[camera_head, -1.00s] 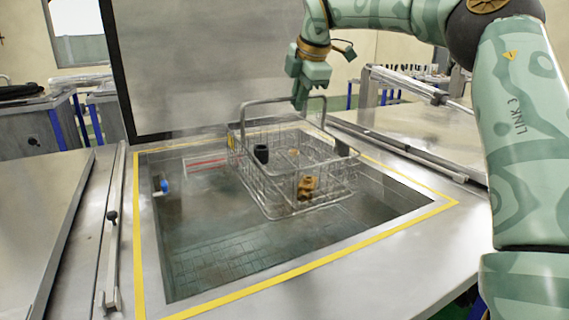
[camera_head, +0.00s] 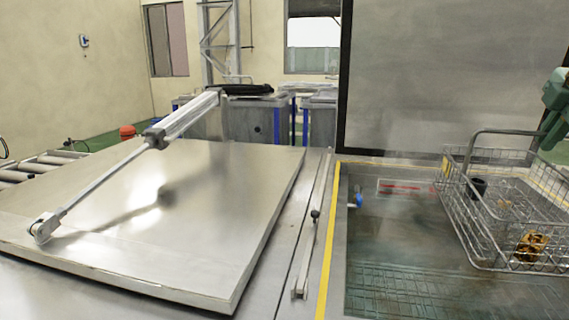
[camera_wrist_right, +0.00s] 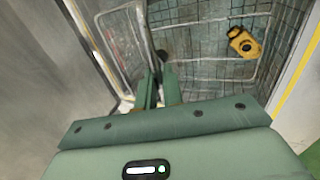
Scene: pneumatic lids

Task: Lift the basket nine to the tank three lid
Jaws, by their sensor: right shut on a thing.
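The wire basket (camera_head: 466,170) hangs over the open tank (camera_head: 385,225), at the right edge of the head view, partly cut off. It holds a black cup-like part (camera_head: 478,186) and a brass part (camera_head: 531,245), which also shows in the right wrist view (camera_wrist_right: 243,42). My right gripper (camera_wrist_right: 158,90) is shut on the basket's handle (camera_head: 505,132); its hand is only partly visible at the head view's right edge. A flat steel lid (camera_head: 200,230) lies shut at the left. No tank number is readable. My left gripper is not in view.
A pneumatic strut (camera_head: 185,115) rises diagonally above the shut lid. A large raised lid (camera_head: 455,75) stands behind the open tank. A rail (camera_head: 310,240) runs between the shut lid and tank. The shut lid's top is otherwise bare.

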